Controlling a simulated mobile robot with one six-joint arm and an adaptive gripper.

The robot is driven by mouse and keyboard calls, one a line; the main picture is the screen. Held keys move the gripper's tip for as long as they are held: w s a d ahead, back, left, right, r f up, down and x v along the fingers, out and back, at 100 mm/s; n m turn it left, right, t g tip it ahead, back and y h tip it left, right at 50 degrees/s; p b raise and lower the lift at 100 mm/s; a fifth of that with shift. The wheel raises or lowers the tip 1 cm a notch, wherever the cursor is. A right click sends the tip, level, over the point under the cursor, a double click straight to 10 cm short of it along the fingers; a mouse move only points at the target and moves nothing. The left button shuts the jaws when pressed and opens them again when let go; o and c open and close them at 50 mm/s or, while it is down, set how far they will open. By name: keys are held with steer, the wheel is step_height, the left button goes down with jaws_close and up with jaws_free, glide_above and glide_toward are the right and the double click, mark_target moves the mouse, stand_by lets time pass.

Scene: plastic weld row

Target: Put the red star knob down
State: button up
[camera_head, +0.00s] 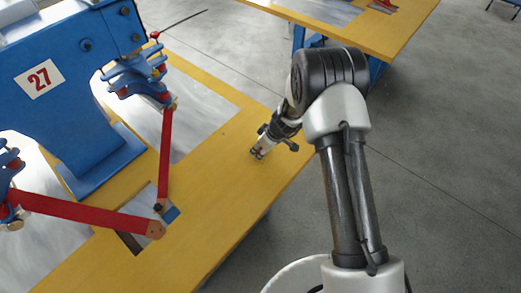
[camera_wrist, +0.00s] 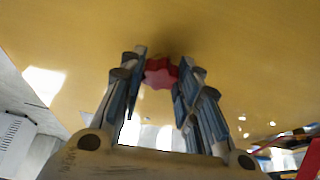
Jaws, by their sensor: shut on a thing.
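The red star knob (camera_wrist: 160,73) is between the two fingertips of my gripper (camera_wrist: 161,80) in the wrist view, and the fingers are shut on it. Behind it is the yellow tabletop (camera_wrist: 230,35); whether the knob touches the wood I cannot tell. In the head view my gripper (camera_head: 257,154) is low over the right part of the yellow table (camera_head: 222,175), near its right edge. The knob cannot be made out in the head view.
A blue machine marked 27 (camera_head: 60,80) stands at the left with red bars (camera_head: 165,155) reaching over the table. A metal plate (camera_head: 200,115) lies behind. The wood around my gripper is clear. Another yellow table (camera_head: 350,25) stands at the back.

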steer(key=shift+f+b, duration=0.15)
steer(key=shift+b, duration=0.15)
steer(key=o, duration=1)
